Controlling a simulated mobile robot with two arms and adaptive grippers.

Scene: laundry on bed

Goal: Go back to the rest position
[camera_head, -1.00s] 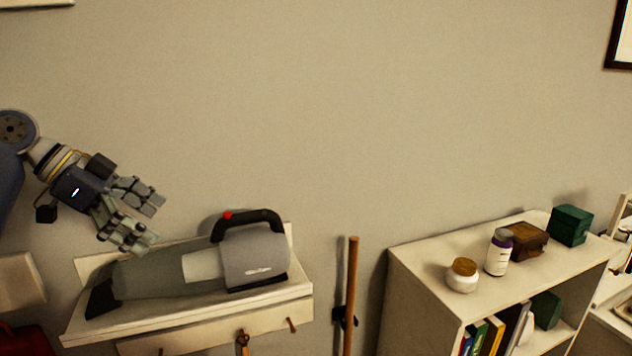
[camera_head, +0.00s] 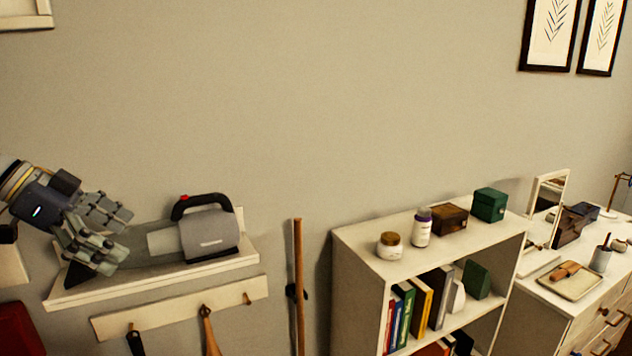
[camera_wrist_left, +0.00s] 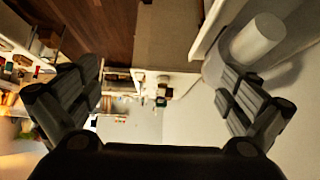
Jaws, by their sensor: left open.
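My left gripper (camera_head: 100,234) comes in from the left edge of the head view, in front of the left part of a wall shelf. Its fingers are spread and nothing is between them. The left wrist view also shows the open fingers (camera_wrist_left: 160,100) with a gap between them. In the head view the fingers overlap the front part of a grey handheld vacuum (camera_head: 207,236) on the shelf; I cannot tell whether they touch it. My right gripper is not in view.
The wall shelf (camera_head: 60,301) has a hook rail (camera_head: 180,308) below it. A wooden pole (camera_head: 298,280) stands by the wall. A white bookcase (camera_head: 365,256) holds books, jars and boxes. A dresser (camera_head: 545,302) with a mirror stands at right.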

